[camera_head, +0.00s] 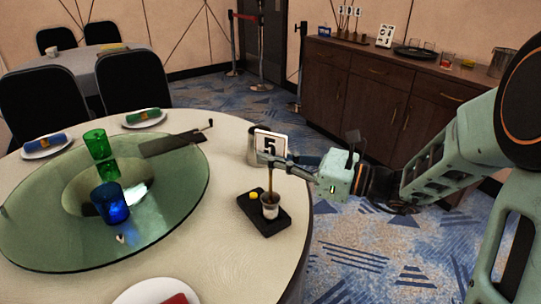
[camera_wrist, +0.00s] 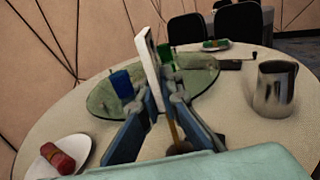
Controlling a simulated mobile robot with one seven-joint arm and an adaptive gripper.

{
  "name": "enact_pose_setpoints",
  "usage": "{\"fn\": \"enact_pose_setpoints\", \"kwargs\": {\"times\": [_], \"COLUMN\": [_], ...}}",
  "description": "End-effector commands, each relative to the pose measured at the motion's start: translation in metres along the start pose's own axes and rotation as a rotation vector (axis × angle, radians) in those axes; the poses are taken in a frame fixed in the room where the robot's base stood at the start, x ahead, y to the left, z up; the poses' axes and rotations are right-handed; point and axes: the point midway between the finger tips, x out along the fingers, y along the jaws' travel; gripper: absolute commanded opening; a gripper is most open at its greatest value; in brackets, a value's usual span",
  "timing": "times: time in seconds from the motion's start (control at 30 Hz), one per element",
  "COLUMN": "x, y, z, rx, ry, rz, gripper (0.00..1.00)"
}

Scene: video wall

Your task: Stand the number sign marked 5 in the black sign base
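The white number sign marked 5 (camera_head: 269,145) stands upright above the near right of the round table. My gripper (camera_head: 268,160) is shut on it just below the plate. In the wrist view the sign (camera_wrist: 150,68) shows edge-on between my gripper's fingers (camera_wrist: 164,90). Its thin brown stick runs down to a small cup-like holder (camera_head: 270,211) on a black tray (camera_head: 256,222); I cannot tell whether the tip is inside or in front. I cannot tell for sure which black piece is the sign base; the fingers hide part of the stick.
A metal pitcher (camera_head: 252,146) stands close behind the sign. A yellow piece (camera_head: 253,195) lies on the tray. A glass turntable (camera_head: 45,240) holds green (camera_head: 98,145) and blue (camera_head: 110,204) tumblers and a long dark piece (camera_head: 172,144). A sideboard (camera_head: 350,85) bears other signs.

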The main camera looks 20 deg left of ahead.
Motion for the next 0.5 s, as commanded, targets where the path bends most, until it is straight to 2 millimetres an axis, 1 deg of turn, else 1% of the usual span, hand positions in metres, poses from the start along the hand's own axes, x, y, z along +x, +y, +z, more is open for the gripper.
{"fn": "enact_pose_setpoints", "kwargs": {"times": [0.5], "x": [0.000], "y": [0.000], "z": [-0.016], "rx": [0.001], "ry": [-0.001], "rz": [0.000], "gripper": [0.00]}}
